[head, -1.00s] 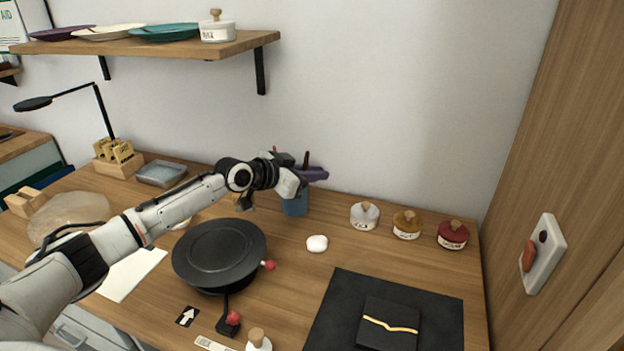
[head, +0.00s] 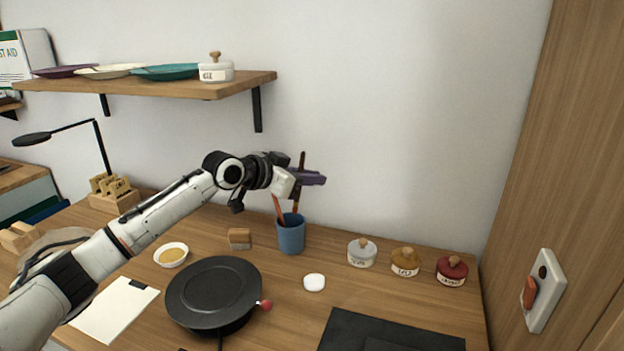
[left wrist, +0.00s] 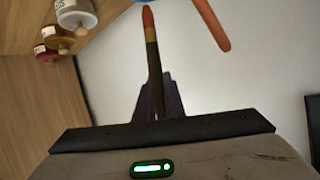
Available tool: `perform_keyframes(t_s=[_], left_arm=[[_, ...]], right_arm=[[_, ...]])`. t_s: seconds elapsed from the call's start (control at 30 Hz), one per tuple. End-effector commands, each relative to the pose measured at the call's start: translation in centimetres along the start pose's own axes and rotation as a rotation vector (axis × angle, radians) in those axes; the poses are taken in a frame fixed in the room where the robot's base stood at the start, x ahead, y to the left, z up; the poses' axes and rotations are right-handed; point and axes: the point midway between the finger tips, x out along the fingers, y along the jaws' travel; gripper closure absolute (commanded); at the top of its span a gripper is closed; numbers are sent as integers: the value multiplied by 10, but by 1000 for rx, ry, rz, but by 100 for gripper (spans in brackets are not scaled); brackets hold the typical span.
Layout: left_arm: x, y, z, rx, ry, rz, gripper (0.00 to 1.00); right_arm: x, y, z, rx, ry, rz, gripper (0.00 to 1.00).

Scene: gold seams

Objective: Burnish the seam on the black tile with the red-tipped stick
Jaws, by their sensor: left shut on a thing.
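My left gripper (head: 308,178) is shut on a dark brown stick (head: 302,160), above the blue cup (head: 291,236) at the back of the table. In the left wrist view, the red-tipped stick (left wrist: 151,50) lies between the fingers, with its red tip pointing toward the cup's edge at the top. I cannot tell whether the tip is clear of the cup. The black tile (head: 385,346) shows only as a sliver at the bottom edge; its seam is out of frame. My right gripper is not in view.
Another orange-red stick (head: 278,209) leans in the cup and also shows in the left wrist view (left wrist: 212,24). A white pad (head: 314,282), lidded jars (head: 405,262) and a round black turntable (head: 213,293) stand nearby. A black mat (head: 350,330) lies at the front right.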

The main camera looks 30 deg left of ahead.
Motion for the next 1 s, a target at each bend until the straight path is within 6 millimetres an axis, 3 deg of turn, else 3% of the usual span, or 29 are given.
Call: perform_keyframes(t_s=[0.17,0.27,0.47,0.6,0.8,1.0], left_arm=[[2,24,0,13,5,45,100],[3,60,0,31,12,111,100],[-7,158,2,75,33,297,100],[-25,226,4,102,55,432,100],[-62,311,6,133,88,614,100],[-95,362,8,148,114,733,100]], right_arm=[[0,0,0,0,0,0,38],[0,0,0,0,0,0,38],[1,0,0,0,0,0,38],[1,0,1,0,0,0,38],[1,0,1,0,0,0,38],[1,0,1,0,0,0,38]])
